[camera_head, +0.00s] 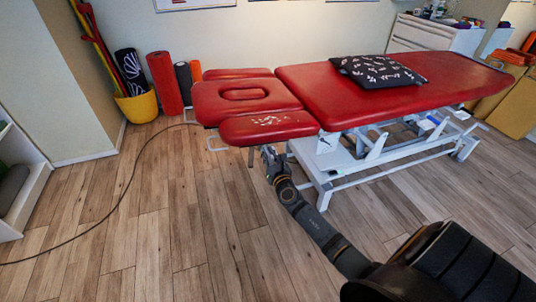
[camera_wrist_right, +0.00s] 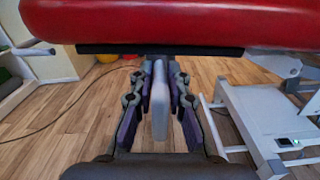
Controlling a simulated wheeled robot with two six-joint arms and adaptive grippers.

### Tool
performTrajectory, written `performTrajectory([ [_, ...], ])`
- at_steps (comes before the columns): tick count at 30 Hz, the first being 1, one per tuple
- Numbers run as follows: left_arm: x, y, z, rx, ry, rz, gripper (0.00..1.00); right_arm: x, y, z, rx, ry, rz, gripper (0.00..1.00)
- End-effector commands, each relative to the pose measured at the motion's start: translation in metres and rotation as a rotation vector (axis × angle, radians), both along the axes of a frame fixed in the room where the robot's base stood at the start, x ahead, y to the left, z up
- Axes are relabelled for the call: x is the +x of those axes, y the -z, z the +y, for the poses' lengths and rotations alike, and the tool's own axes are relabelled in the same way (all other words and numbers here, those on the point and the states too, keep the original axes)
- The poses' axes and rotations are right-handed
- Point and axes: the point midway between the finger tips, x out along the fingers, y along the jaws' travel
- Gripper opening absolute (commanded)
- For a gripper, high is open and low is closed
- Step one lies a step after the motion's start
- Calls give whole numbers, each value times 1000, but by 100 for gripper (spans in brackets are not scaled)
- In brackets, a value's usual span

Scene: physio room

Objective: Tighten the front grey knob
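The red treatment table (camera_head: 350,95) has a split head end, and its front armrest pad (camera_head: 268,128) is nearest my right arm. My right gripper (camera_head: 268,155) is under the front pad in the head view. In the wrist view its purple-padded fingers (camera_wrist_right: 159,112) stand on either side of the grey piece, with gaps visible on both sides. The knob is not distinguishable in the head view. My left gripper is not in view.
The white table frame (camera_head: 322,172) stands close to the right of my right gripper. A black patterned cushion (camera_head: 378,71) lies on the table. A yellow bucket (camera_head: 137,106) and red roll (camera_head: 165,82) stand at the back left. A dark cable crosses the open wooden floor (camera_head: 170,235).

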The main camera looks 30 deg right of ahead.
Motion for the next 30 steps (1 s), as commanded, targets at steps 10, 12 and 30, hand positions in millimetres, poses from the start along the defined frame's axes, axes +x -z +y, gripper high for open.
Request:
performTrajectory([
  [10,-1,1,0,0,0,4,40,0,1,0,14,0,-3,0],
  [12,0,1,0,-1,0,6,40,0,1,0,30,0,-7,0],
  [30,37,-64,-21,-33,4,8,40,-1,4,-2,484,-1,-117,0],
])
